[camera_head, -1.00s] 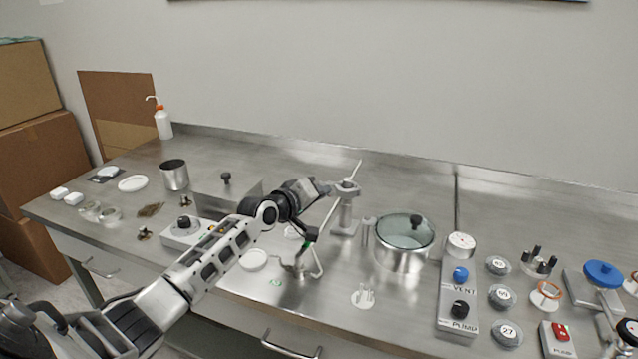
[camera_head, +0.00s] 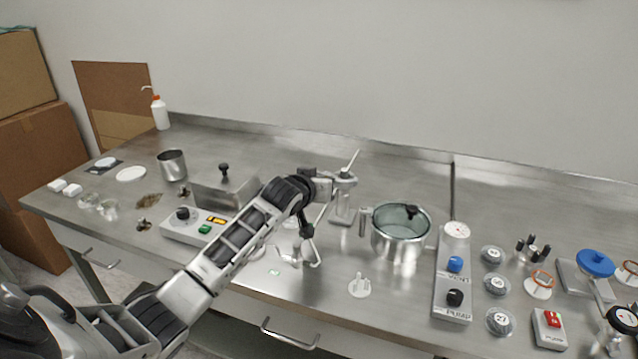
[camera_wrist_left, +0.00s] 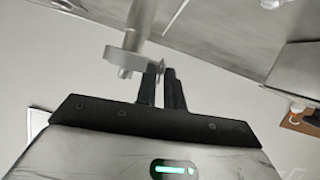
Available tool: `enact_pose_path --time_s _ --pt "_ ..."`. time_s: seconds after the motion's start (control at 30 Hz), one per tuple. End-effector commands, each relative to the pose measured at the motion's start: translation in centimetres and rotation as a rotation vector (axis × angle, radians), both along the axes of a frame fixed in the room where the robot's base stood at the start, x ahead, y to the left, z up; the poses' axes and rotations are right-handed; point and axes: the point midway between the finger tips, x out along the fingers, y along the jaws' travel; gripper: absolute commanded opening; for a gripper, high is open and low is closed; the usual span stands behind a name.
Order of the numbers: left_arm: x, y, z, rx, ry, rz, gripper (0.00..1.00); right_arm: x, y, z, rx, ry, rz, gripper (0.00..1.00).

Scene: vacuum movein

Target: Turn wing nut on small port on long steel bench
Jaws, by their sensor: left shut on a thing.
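The small port (camera_head: 343,182) is a grey metal fitting with a clamp on top of a short post on the steel bench (camera_head: 300,150). My left gripper (camera_head: 328,180) reaches it from the left at clamp height. In the left wrist view the port's pipe and clamp (camera_wrist_left: 128,58) are just ahead of the gripper's black fingers (camera_wrist_left: 162,72). The fingers are nearly together, shut on the wing nut at the clamp's side; the nut is mostly hidden between the tips. My right gripper is in neither current view.
A lidded steel pot (camera_head: 400,245) stands right of the port. A vent and pump control box (camera_head: 453,285) is further right. A control box with a green button (camera_head: 190,226) sits left, behind my forearm. A pronged white piece (camera_head: 360,287) lies near the front.

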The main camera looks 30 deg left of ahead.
Motion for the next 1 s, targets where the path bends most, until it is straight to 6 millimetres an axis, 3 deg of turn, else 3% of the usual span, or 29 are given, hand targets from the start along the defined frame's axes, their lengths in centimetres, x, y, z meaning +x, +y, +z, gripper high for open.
enact_pose_path --time_s 0.6,0.7,1.0 --pt "0.01 -0.02 -0.02 0.045 0.012 0.0 0.0 -0.02 0.02 0.03 0.001 0.0 0.001 0.17" --pt "0.01 -0.02 -0.02 0.045 0.012 0.0 0.32 -0.02 0.01 0.04 0.0 -0.001 0.0 0.17" --pt "-0.01 -0.27 0.12 0.044 0.01 -0.003 0.32 0.0 -0.03 0.07 0.0 -0.002 0.0 0.17"
